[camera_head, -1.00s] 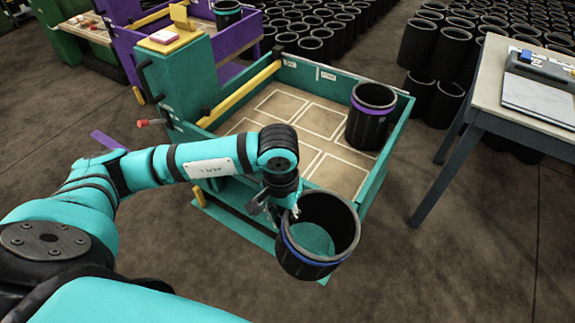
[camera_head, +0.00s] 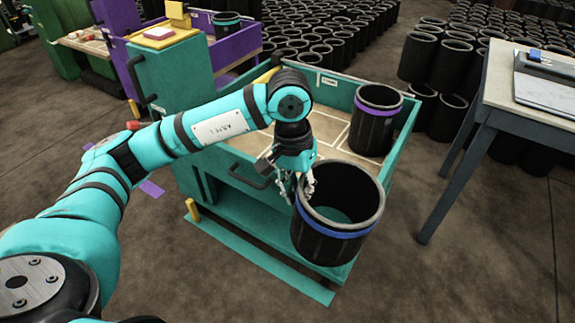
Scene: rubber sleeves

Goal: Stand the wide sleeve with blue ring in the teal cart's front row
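The wide black sleeve with a blue ring (camera_head: 335,238) hangs upright, open end up, in front of the teal cart and overlapping its front right part in the picture. My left gripper (camera_head: 298,190) is shut on its left rim, with fingers on both sides of the wall. The teal cart (camera_head: 395,160) has a tray floor marked with pale rectangles. Its front row is largely hidden by my arm and the held sleeve. A black sleeve with a purple ring (camera_head: 374,128) stands in its back right corner. My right gripper is out of view.
A grey table (camera_head: 530,112) with a laptop-like device (camera_head: 548,82) stands to the right. A purple cart (camera_head: 232,55) is behind on the left. Many black sleeves (camera_head: 330,35) stand on the floor behind. A teal cabinet (camera_head: 165,80) rises at the teal cart's left end.

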